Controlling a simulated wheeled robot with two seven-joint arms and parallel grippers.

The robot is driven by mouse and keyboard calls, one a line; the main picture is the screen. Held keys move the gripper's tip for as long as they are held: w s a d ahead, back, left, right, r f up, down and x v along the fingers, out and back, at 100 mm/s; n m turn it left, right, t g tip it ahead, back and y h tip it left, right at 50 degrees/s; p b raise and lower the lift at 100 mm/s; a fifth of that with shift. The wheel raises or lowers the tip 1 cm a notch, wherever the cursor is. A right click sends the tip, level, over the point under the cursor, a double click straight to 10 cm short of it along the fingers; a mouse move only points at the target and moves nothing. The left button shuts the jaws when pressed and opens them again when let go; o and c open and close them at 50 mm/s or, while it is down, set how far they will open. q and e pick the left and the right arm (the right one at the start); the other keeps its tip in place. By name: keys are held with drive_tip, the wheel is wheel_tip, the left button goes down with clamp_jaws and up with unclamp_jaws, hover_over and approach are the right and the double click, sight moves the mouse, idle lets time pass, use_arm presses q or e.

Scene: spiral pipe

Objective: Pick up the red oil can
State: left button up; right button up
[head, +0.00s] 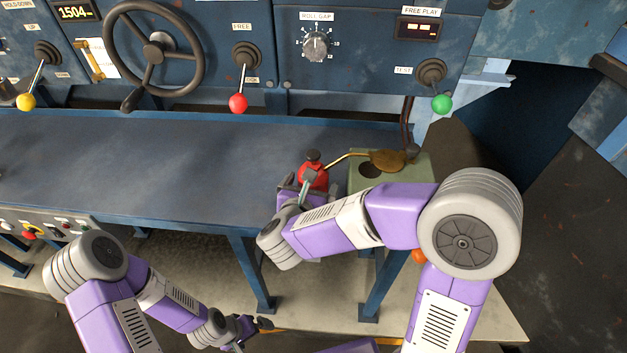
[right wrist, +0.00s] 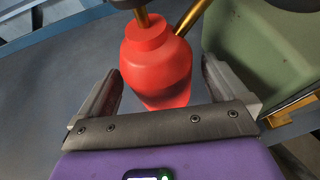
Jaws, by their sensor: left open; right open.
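The red oil can (head: 314,176) stands upright near the right end of the blue bench, with a dark cap on top and a long brass spout pointing right. In the right wrist view the can (right wrist: 157,68) sits between the two fingers of my right gripper (right wrist: 160,95), which is open with gaps at both sides. In the head view my right gripper (head: 309,187) is at the can's near side and hides its lower part. My left gripper (head: 252,328) is open and empty, low in front of the bench.
A green box-like stand (head: 412,166) is close to the can's right, with a brass piece (head: 388,160) on top. The blue bench top (head: 130,165) is clear to the left. A control panel with a handwheel (head: 154,45) and coloured-knob levers rises behind.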

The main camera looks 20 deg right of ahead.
drive_tip(key=shift+x, duration=1.2)
drive_tip(key=c, duration=1.2)
drive_tip(key=shift+r, duration=0.1)
drive_tip(key=shift+c, duration=0.2)
